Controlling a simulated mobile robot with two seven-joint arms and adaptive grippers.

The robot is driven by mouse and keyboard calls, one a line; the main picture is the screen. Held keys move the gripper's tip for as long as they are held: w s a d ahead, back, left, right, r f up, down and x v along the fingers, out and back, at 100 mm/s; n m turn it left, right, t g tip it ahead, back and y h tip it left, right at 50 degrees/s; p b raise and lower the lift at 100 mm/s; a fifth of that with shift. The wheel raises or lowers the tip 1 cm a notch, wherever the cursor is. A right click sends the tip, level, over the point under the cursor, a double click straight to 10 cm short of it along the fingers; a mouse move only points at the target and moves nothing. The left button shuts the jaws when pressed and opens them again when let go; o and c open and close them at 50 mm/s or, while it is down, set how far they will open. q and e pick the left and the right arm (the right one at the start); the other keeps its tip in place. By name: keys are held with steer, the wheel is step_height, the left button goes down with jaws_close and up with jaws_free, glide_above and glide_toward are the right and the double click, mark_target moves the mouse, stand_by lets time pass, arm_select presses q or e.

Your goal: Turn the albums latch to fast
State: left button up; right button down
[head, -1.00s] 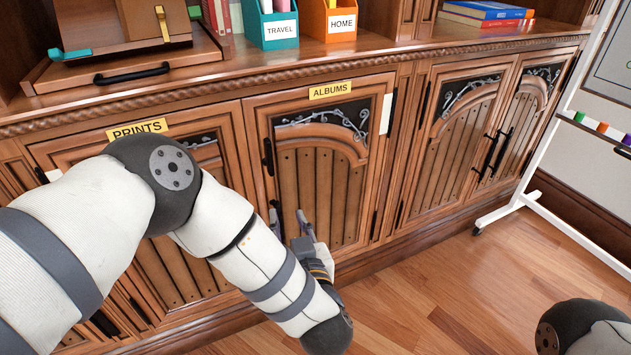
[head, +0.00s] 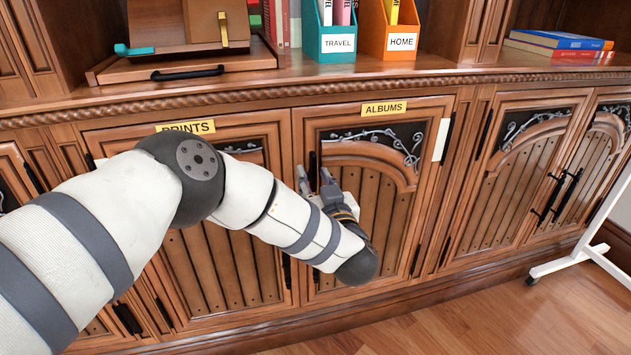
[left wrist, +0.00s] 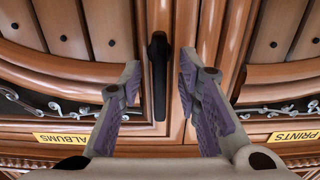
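The ALBUMS door (head: 375,200) is closed, below its yellow label (head: 384,108). A black upright bar (head: 312,170), which looks like its latch or handle, is on the door's left edge. In the left wrist view this bar (left wrist: 159,95) stands upright near the middle. My left gripper (head: 315,181) is in front of it, open. In the left wrist view its fingers (left wrist: 158,80) are on either side of the bar, with visible gaps; I cannot tell how deep they reach. No fast marking is readable. My right gripper is out of view.
The PRINTS door (head: 205,260) is to the left, partly hidden by my left arm. Above are a shelf ledge (head: 400,75) and TRAVEL (head: 338,35) and HOME (head: 400,35) holders. A white stand (head: 590,250) is at the right. Floor shows below.

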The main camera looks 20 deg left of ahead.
arm_select(q)
jaws_close()
steer(key=n, duration=0.1)
steer(key=n+p, duration=0.1)
steer(key=n, duration=0.1)
steer(key=shift+s+a+r+p, duration=0.1)
steer(key=shift+s+a+p, duration=0.05)
steer(key=shift+p, duration=0.15)
steer(key=n, duration=0.2)
steer(key=n+p, duration=0.1)
steer(key=n, duration=0.1)
steer(key=shift+s+a+n, duration=0.15)
steer(key=shift+a+n, duration=0.05)
steer(key=shift+n, duration=0.1)
steer(key=n, duration=0.2)
steer(key=f+n+p, duration=0.1)
steer(key=n, duration=0.2)
steer(key=shift+s+a, duration=0.1)
steer(key=shift+a, duration=0.05)
steer(key=shift+f+n, duration=0.15)
steer(key=shift+n, duration=1.2)
steer(key=shift+f+n, duration=0.1)
steer(key=shift+n, duration=1.25)
